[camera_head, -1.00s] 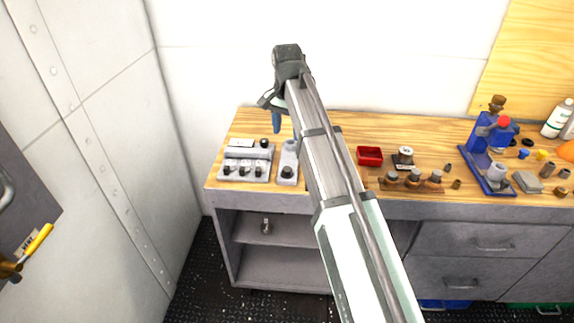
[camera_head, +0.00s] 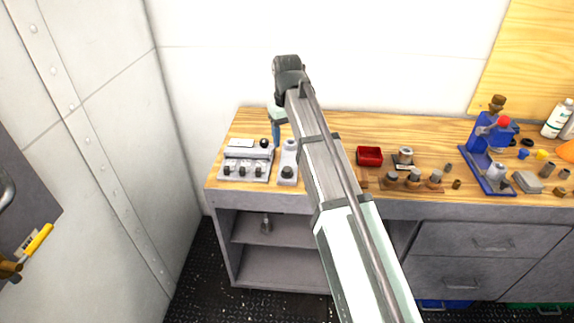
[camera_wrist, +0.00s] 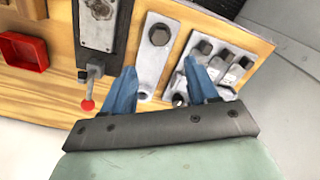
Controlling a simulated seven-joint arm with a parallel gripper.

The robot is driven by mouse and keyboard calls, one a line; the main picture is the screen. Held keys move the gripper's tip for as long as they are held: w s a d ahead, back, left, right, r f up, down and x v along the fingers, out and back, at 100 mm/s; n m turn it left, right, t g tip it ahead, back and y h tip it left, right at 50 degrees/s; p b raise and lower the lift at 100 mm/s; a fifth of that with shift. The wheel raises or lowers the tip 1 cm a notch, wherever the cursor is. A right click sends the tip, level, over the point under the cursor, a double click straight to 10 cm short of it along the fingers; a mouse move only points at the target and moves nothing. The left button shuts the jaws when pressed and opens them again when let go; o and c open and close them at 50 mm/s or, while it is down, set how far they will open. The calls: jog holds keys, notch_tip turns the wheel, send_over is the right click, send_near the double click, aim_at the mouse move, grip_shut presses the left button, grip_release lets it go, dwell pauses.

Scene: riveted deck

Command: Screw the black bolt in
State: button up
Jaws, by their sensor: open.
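My gripper (camera_head: 276,137) is over the left part of the bench. In the wrist view its blue fingers (camera_wrist: 160,70) are apart, with no bolt held between them. A narrow grey plate (camera_wrist: 148,68) lies below the gap and carries a dark hex-headed bolt (camera_wrist: 160,34) near its front end; this bolt also shows in the head view (camera_head: 287,172). A grey block (camera_head: 238,176) beside it holds several dark-headed bolts (camera_head: 243,169). A small black round head (camera_head: 264,143) shows at its back right corner. I cannot tell which is the task's bolt. The right finger hides part of the block.
In the wrist view a red-tipped lever (camera_wrist: 88,103) stands on a dark mount left of the fingers. A red tray (camera_head: 369,156) lies right of my arm. A wooden rack (camera_head: 412,182) and a blue stand (camera_head: 487,170) are farther right. A wall stands behind the bench.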

aim_at(287, 168)
notch_tip(287, 168, down, 11)
jog(key=shift+f, duration=0.1)
dwell(0.4)
jog(key=shift+c, duration=0.3)
jog(key=c, duration=1)
jog(key=shift+m, duration=0.4)
